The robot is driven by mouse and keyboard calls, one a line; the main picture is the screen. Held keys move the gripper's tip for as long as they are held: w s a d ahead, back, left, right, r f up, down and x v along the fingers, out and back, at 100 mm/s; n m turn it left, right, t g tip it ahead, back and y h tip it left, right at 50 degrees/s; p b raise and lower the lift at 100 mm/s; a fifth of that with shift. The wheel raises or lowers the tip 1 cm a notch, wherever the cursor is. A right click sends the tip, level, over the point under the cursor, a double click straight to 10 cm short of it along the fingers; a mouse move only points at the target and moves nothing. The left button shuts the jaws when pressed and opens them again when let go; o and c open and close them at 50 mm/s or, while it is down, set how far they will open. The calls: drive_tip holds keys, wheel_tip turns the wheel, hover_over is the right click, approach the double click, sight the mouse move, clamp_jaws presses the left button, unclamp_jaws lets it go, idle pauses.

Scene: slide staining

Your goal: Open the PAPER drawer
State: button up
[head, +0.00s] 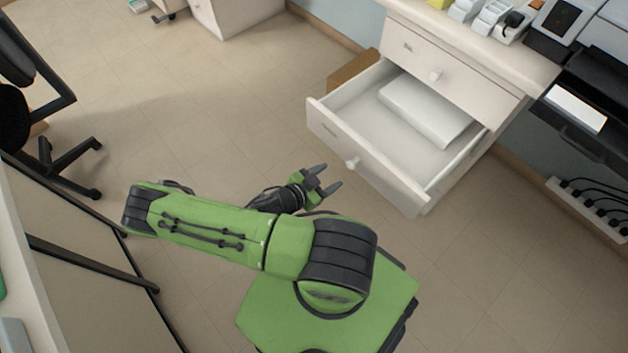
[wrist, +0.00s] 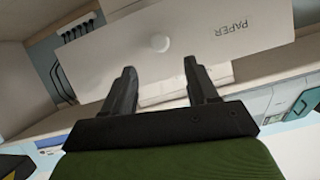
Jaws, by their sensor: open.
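The PAPER drawer (head: 352,153) is the lower drawer of a white cabinet and stands pulled well out in the head view. A white stack of paper (head: 425,108) lies inside it. Its round white knob (head: 352,162) is on the front panel. In the wrist view the drawer front (wrist: 200,35) shows the label PAPER upside down, and the knob (wrist: 160,43) lies beyond the fingertips. My gripper (head: 331,176) is open and empty, just in front of the drawer front and apart from the knob. It also shows open in the wrist view (wrist: 160,72).
The upper drawer (head: 450,75) is closed. A cardboard box (head: 352,72) stands beside the cabinet. A printer (head: 575,110) and a power strip (head: 590,208) are at the right. An office chair (head: 50,150) is at the left. The floor between chair and cabinet is clear.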

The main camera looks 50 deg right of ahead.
drive_tip(key=v, duration=0.6)
drive_tip(key=shift+a+p, duration=0.15)
drive_tip(key=shift+p, duration=0.25)
drive_tip(key=w+a+r+n+y+p, duration=0.2)
drive_tip(key=a+r+n+y, duration=0.15)
drive_tip(key=r, duration=0.45)
drive_tip(key=w+a+r+n+t+y+p, duration=0.1)
drive_tip(key=a+r+n+y+p, duration=0.15)
drive_tip(key=a+r, duration=0.4)
drive_tip(key=w+a+r+n+y+p, duration=0.2)
drive_tip(key=r+n+y, duration=0.15)
drive_tip(key=r, duration=0.55)
drive_tip(key=s+a+r+n+t+y+p, duration=0.1)
drive_tip(key=s+r+n+t, duration=0.1)
drive_tip(key=r+n, duration=0.2)
drive_tip(key=s+a+r+n+t+y+p, duration=0.1)
drive_tip(key=s+r+n+t+p, duration=0.1)
drive_tip(key=r, duration=0.8)
drive_tip(key=s+a+r+n+t+y+p, duration=0.1)
drive_tip(key=s+a+r+n+t+y, duration=0.1)
drive_tip(key=r+n, duration=0.4)
drive_tip(key=shift+s+r+p, duration=0.35)
drive_tip(key=shift+s+r, duration=0.1)
drive_tip(key=shift+s, duration=0.35)
